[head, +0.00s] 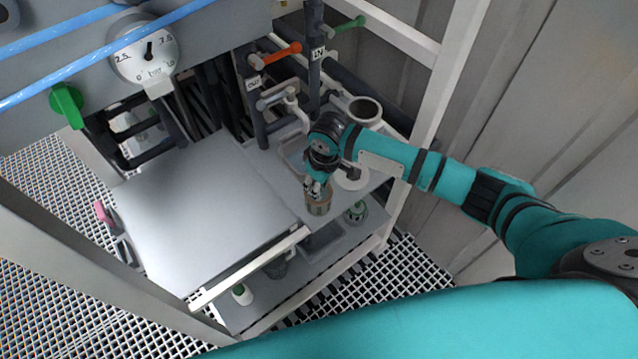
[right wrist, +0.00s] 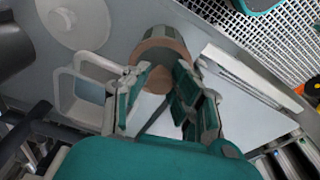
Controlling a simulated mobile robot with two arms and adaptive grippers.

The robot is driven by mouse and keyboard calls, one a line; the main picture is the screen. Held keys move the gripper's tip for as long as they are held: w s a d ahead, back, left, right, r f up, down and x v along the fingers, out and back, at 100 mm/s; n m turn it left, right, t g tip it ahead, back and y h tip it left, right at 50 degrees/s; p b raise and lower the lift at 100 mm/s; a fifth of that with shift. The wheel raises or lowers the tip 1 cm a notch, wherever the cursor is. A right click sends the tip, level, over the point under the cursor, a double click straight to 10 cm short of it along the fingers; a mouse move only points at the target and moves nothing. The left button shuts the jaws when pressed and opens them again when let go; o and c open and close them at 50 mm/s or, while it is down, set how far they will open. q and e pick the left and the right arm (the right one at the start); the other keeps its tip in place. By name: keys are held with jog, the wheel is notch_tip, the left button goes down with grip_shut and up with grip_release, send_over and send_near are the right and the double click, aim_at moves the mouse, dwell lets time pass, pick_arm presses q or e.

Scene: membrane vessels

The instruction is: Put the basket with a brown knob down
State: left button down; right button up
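The basket with a brown knob (head: 318,206) is a small tan, cup-like vessel at the front of the right-hand shelf area in the head view. It hangs or stands directly below my right gripper (head: 316,186). In the right wrist view, its brown top (right wrist: 160,50) lies at the fingertips of my right gripper (right wrist: 165,70), which close in on the brown part from both sides. Whether its bottom touches a surface cannot be told. A similar basket with a green knob (head: 357,212) stands to its right, apart from it. My left gripper is not in view.
A flat grey tabletop (head: 205,215) lies to the left. A white-green item (head: 242,294) stands lower down.

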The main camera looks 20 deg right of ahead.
aim_at(323, 196)
jog(key=o, duration=0.4)
jog(key=shift+o, duration=0.2)
notch_tip(323, 196, up, 12)
jog(key=s+b, duration=0.1)
jog(key=shift+s+d+r, duration=0.15)
jog(key=shift+d, duration=0.2)
